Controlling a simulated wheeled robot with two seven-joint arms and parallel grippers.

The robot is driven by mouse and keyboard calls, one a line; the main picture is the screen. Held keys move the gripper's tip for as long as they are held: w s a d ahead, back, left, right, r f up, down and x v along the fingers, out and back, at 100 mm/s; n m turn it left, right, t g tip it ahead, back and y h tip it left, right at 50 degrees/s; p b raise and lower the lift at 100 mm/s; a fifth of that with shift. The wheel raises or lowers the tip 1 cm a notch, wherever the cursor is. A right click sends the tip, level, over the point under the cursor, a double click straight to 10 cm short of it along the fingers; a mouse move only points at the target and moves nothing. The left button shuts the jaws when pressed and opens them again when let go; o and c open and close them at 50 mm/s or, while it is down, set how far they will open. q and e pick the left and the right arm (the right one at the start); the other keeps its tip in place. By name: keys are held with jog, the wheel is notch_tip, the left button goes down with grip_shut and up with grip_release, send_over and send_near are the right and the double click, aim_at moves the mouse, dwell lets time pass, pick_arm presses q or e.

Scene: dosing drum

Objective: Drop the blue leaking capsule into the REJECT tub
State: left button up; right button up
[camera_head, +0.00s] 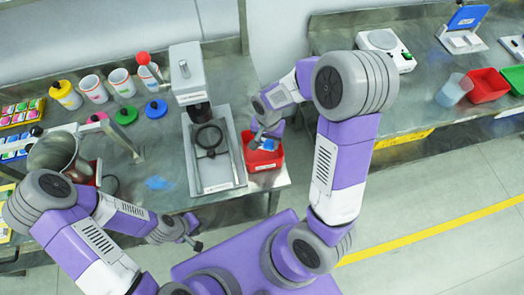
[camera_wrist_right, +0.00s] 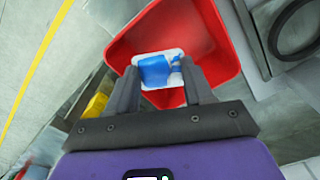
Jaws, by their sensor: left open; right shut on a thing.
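The capsule (camera_wrist_right: 155,72), a white square pod with blue fill, is between the fingers of my right gripper (camera_wrist_right: 158,85) in the right wrist view. The gripper is shut on it. Behind it in that view is the inside of a red tub (camera_wrist_right: 205,30). In the head view my right gripper (camera_head: 265,138) is over the red tub (camera_head: 264,161) at the bench's right edge, and a bit of the blue capsule (camera_head: 267,144) shows. No REJECT label is readable. My left gripper (camera_head: 196,237) is open and empty, low in front of the bench.
A grey machine (camera_head: 187,75) with a metal tray (camera_head: 219,178) stands left of the tub. A blue smear (camera_head: 158,183) lies on the bench. Several cups and coloured lids stand at the back left. A second bench with another red tub (camera_head: 488,86) is at right.

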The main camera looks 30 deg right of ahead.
jog(key=o, duration=1.1)
jog(key=shift+c, duration=0.2)
jog(key=shift+r, duration=0.1)
notch_tip(320, 180, up, 8)
jog(key=shift+f+p, duration=0.25)
jog(key=shift+p, duration=0.5)
jog(key=shift+f, duration=0.1)
